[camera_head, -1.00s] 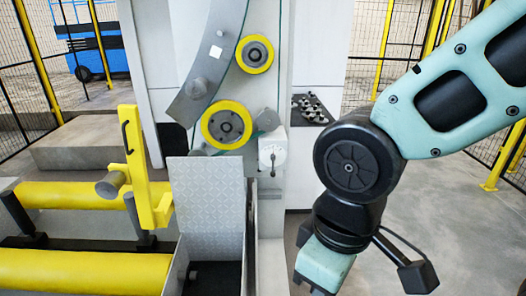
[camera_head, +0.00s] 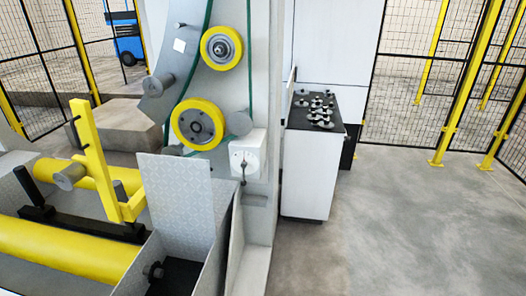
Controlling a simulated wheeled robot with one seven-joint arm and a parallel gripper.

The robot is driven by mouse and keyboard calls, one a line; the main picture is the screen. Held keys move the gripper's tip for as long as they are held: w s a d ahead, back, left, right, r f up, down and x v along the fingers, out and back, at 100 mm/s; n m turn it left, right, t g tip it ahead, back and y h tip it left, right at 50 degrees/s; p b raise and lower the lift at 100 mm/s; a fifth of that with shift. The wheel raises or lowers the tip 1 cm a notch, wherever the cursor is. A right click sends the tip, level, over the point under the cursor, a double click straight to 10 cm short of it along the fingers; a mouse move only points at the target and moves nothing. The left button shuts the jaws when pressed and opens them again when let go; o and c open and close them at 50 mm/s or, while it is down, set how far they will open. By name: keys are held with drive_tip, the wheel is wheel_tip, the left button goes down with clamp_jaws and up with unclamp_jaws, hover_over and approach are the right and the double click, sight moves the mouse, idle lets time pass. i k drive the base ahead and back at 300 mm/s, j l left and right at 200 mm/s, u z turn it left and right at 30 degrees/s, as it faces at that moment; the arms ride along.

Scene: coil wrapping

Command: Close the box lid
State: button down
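The box lid (camera_head: 178,200) is a grey patterned metal plate. It stands upright, open, at the back of the box. The box (camera_head: 208,270) is a grey metal bin at the bottom of the picture, with a dark inside and a small dark knob on its left inner side. Its front is cut off by the picture's lower edge. My gripper and arm are not in view.
A wrapping machine with yellow wheels (camera_head: 196,124) rises behind the lid. Yellow rollers (camera_head: 68,248) and a yellow post (camera_head: 98,160) stand at left. A white cabinet (camera_head: 308,175) holds several dark parts. Open floor (camera_head: 390,220) lies at right, before a mesh fence.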

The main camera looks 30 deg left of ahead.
sight(179, 190)
drive_tip(key=i+l+z, duration=0.2)
drive_tip(key=i+l, duration=0.15)
drive_tip(key=i+l+z, duration=0.2)
drive_tip(key=i, duration=0.3)
drive_tip(key=i+u, duration=0.4)
drive_tip(key=i+l+u, duration=0.25)
drive_tip(key=i+u, duration=0.2)
drive_tip(key=i+j+u, duration=0.1)
drive_tip(key=u, duration=0.35)
drive_tip(key=i+u, duration=0.25)
drive_tip(key=u, duration=0.15)
drive_tip(key=i+u, duration=0.2)
drive_tip(key=u, duration=0.25)
drive_tip(key=i+l+u, duration=0.15)
drive_tip(key=u, duration=0.25)
drive_tip(key=i+l+u, duration=0.15)
drive_tip(key=u, duration=0.3)
drive_tip(key=i+u, duration=0.2)
drive_tip(key=u, duration=0.25)
drive_tip(key=i+u, duration=0.2)
drive_tip(key=u, duration=0.2)
drive_tip(key=i+l+u, duration=0.15)
drive_tip(key=u, duration=0.3)
